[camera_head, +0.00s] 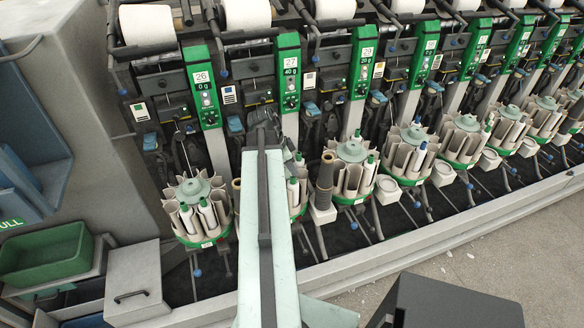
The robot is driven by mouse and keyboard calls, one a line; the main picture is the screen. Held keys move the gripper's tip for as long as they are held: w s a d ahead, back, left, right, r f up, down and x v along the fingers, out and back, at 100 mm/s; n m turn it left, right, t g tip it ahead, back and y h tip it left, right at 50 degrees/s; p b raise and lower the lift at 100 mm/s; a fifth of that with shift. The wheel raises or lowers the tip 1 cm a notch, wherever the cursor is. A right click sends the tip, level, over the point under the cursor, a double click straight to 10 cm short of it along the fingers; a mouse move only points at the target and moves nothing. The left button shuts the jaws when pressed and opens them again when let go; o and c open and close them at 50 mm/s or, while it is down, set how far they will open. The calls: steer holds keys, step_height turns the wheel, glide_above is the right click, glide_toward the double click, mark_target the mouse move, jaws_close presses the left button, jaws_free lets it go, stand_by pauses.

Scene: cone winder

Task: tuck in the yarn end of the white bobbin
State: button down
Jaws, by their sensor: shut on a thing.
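My pale green arm reaches up the middle of the picture, and my dark gripper (262,127) is at its far end, in front of unit 27. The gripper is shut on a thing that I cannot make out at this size. White bobbins stand in the round magazines: two in the left magazine (208,212) below unit 26, and others in the magazine just right of my arm (293,188), which the arm partly hides. I cannot tell which one is the task's white bobbin. No loose yarn end shows clearly.
Several green-labelled winding units (290,75) run across the machine, with white cones (246,15) above. A dark tube (325,170) stands right of my arm. A green bin (45,253) and a grey box (137,280) are at lower left.

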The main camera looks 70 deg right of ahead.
steer(key=shift+f, duration=0.1)
stand_by(0.3)
steer(key=c, duration=0.9)
jaws_free()
steer(key=shift+c, duration=0.2)
step_height(320, 180, up, 7)
steer(key=p, duration=0.6)
steer(key=shift+p, duration=0.4)
